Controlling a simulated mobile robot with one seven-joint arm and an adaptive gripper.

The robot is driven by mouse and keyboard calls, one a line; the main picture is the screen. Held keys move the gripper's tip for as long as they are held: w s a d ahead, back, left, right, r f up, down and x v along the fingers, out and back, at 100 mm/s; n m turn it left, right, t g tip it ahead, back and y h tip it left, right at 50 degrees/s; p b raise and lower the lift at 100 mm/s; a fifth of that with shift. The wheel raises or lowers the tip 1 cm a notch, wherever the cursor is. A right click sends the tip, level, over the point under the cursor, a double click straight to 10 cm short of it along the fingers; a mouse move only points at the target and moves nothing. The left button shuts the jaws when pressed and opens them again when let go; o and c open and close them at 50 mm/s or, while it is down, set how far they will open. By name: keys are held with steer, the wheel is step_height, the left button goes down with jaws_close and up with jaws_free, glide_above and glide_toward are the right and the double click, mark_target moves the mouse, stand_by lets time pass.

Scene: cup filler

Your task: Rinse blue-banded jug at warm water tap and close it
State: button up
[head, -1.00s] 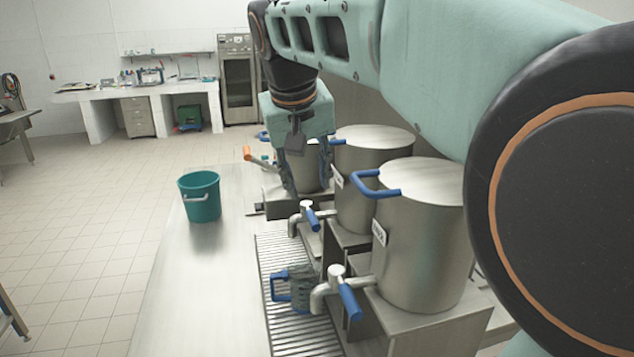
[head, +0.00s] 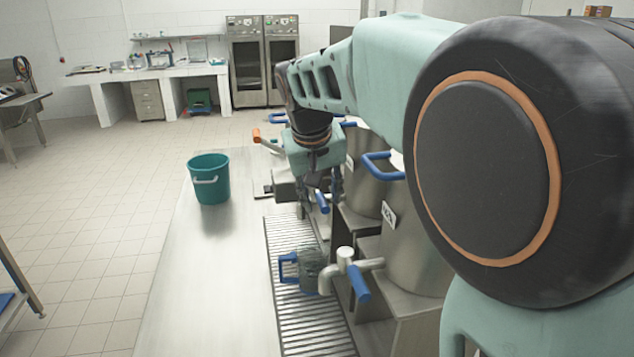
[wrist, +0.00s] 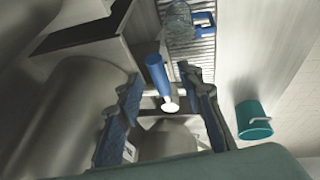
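The clear jug (head: 309,266) with a blue handle stands on the slatted drip grate under the nearest tap (head: 346,266), which has a blue lever. My gripper (head: 320,196) points down beside the middle tap. In the wrist view, its fingers (wrist: 160,74) are spread, with that tap's blue lever (wrist: 156,70) between them and gaps on both sides. I see no water flowing. The gripper partly hides the middle tap in the head view.
A teal bucket (head: 210,180) stands on the steel counter, left of the drip grate (head: 310,325). Steel pots (head: 420,250) stand on raised supports along the right. A tap with an orange lever (head: 266,141) is farther back. The counter's front left is clear.

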jaws_close()
stand_by(0.3)
steer(key=shift+a+r+m+h+p, duration=0.15)
steer(key=shift+a+m+h+p, duration=0.15)
steer(key=shift+a+m+p, duration=0.4)
steer(key=shift+a+m+g+h, duration=0.3)
steer(key=shift+a+m+h, duration=0.15)
steer(key=shift+m, duration=0.65)
steer(key=shift+w+a+m+p, duration=0.1)
steer(key=shift+a+m+p, duration=0.35)
steer(key=shift+p, duration=0.2)
steer(key=shift+d, duration=0.1)
stand_by(4.8)
